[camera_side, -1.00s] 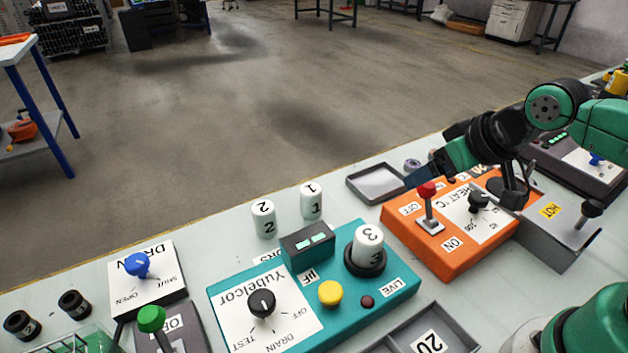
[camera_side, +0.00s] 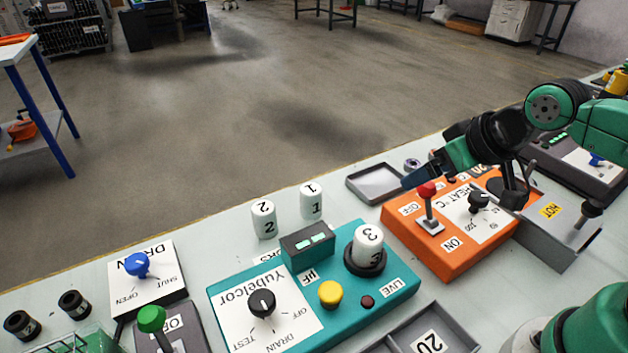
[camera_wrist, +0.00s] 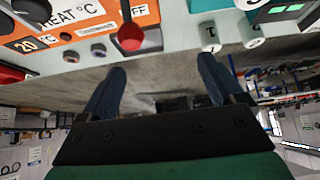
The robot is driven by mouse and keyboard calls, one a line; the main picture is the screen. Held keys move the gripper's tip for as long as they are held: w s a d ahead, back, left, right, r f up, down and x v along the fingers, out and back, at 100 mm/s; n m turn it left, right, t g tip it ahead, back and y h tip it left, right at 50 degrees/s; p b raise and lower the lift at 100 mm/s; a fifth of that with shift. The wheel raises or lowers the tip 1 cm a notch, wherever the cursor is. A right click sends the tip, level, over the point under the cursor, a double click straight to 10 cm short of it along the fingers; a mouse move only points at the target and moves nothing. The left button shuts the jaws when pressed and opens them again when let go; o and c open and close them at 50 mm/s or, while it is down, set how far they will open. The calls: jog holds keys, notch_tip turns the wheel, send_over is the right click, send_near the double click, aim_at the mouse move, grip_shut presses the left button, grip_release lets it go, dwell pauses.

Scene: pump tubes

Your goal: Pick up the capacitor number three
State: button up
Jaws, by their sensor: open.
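The capacitor number three (camera_side: 367,246) is a white cylinder with a "3" on its top and side. It stands upright in the black round socket of the teal tester (camera_side: 400,291) in the side view. My gripper (camera_side: 408,184) is above the left back part of the orange heater box, up and to the right of the capacitor and apart from it. In the wrist view my gripper's two blue fingers (camera_wrist: 160,85) are spread with nothing between them. A white cylinder at the top edge of the wrist view (camera_wrist: 247,32) is cut off, so I cannot tell its number.
Capacitors two (camera_side: 263,220) and one (camera_side: 311,202) stand behind the tester. The orange heater box (camera_side: 445,262) has an upright red-topped lever (camera_side: 428,205) near my gripper. A grey tray (camera_side: 352,186) lies behind it. The tester has a yellow button (camera_side: 331,293) and black knob (camera_side: 262,303).

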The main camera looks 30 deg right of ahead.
aim_at(369, 237)
jog(key=a+f+n+h, duration=0.1)
jog(key=a+n, duration=0.1)
jog(key=n, duration=0.3)
jog(key=a+f+n+g+h, duration=0.1)
jog(key=a+n, duration=0.2)
jog(key=n, duration=0.2)
jog(key=a+f+n+g+h, duration=0.1)
jog(key=a+n+h, duration=0.1)
jog(key=n, duration=0.3)
jog(key=shift+a+f+n, duration=0.2)
jog(key=shift+f+n, duration=0.1)
jog(key=shift+n, duration=0.1)
jog(key=s+a+n+t+h, duration=0.1)
jog(key=a+n, duration=0.1)
jog(key=n, duration=0.1)
jog(key=s+a+n+t+h, duration=0.1)
jog(key=a+n+h, duration=0.1)
jog(key=n, duration=0.2)
jog(key=s+a+n+t+h, duration=0.1)
jog(key=a+n, duration=0.1)
jog(key=n, duration=0.1)
jog(key=shift+s+a+f+n, duration=0.2)
jog(key=shift+f+n, duration=0.1)
jog(key=shift+s+a+h, duration=0.1)
jog(key=shift+s+h, duration=0.05)
jog(key=shift+h, duration=0.15)
jog(key=shift+n, duration=0.3)
jog(key=shift+x, duration=2.7)
grip_shut()
jog(key=shift+r, duration=0.2)
